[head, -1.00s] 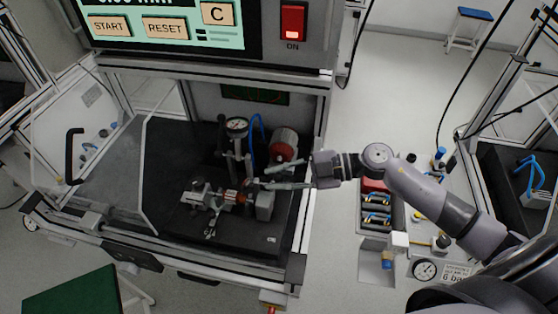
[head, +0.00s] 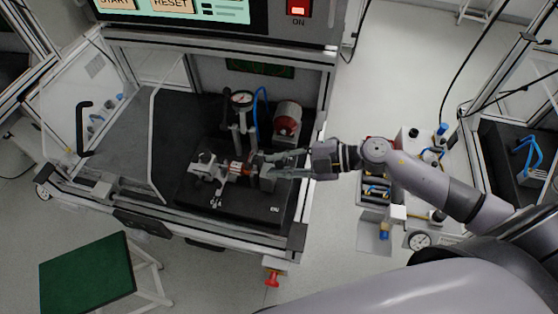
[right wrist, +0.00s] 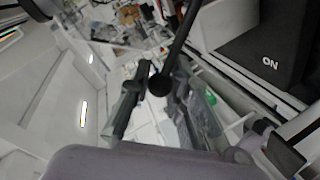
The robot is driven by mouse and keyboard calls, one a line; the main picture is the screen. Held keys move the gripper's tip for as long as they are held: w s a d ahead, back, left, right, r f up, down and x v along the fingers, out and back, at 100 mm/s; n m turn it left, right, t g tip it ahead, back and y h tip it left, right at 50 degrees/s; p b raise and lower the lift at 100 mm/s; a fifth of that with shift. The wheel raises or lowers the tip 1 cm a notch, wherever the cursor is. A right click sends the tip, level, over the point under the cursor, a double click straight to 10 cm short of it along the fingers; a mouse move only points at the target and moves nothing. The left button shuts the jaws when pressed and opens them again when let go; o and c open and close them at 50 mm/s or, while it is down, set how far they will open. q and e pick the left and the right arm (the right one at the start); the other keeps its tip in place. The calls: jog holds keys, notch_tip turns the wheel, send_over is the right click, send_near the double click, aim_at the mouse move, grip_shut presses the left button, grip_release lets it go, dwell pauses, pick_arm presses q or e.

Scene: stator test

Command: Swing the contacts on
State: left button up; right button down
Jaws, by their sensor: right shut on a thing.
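The stator test fixture (head: 240,207) is a dark base plate inside the open test cabinet. A small clamped part with a copper-coloured middle (head: 238,168) sits on it. A dark lever with a round black knob (right wrist: 160,84) shows in the right wrist view. My right gripper (head: 268,163) reaches in from the right over the fixture's right side. Its fingers (right wrist: 148,92) are shut on the knob lever. The word ON shows on the base plate (right wrist: 272,85). The fingers hide part of the fixture in the head view. My left gripper is not in view.
A dial gauge (head: 242,98) on a post and a red-ended motor (head: 288,122) stand close behind the fingers. The cabinet's clear door (head: 110,110) is open at left. A green-topped stool (head: 86,272) stands at front left. The cabinet floor left of the fixture is clear.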

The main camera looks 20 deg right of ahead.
jog(key=shift+s+f, duration=0.1)
jog(key=shift+f, duration=0.1)
jog(key=c, duration=1.5)
grip_release()
jog(key=shift+r, duration=0.1)
jog(key=shift+o, duration=0.2)
jog(key=shift+d, duration=0.1)
jog(key=v, duration=1.2)
jog(key=shift+r, duration=0.1)
